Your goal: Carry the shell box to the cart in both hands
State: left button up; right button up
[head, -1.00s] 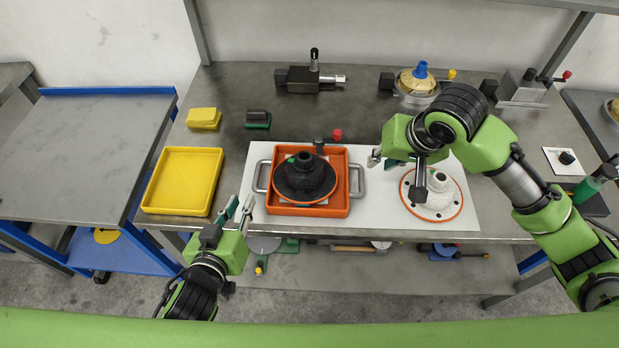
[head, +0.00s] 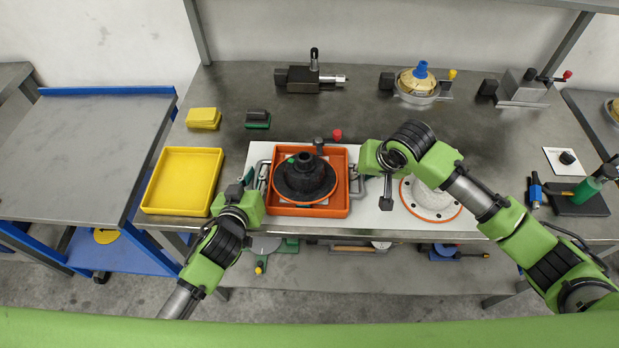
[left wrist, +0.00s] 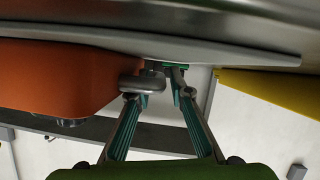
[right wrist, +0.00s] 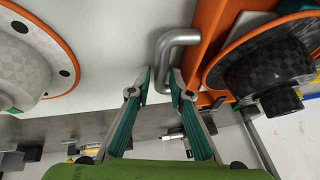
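The shell box is an orange open box (head: 337,206) with a grey handle on each side and a black domed shell (head: 303,180) inside. It stands on a white mat on the bench. My left gripper (head: 258,182) is at its left handle. In the left wrist view the fingers (left wrist: 160,90) are apart, with the handle (left wrist: 143,80) close to one fingertip. My right gripper (head: 359,174) is at the right handle. In the right wrist view the fingers (right wrist: 160,86) are apart, with the handle (right wrist: 168,50) at the tips. The cart (head: 85,150) has a grey top and blue frame at left.
A yellow tray (head: 148,203) sits left of the box, near my left gripper. A white domed part with an orange rim (head: 436,215) lies to the right. Clamps and a vise (head: 300,82) stand at the back. The cart top is clear.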

pick_arm(q)
grip_shut()
pick_arm(e)
grip_shut()
pick_arm(q)
jog(key=shift+r, duration=0.15)
pick_arm(e)
jog(key=shift+r, duration=0.15)
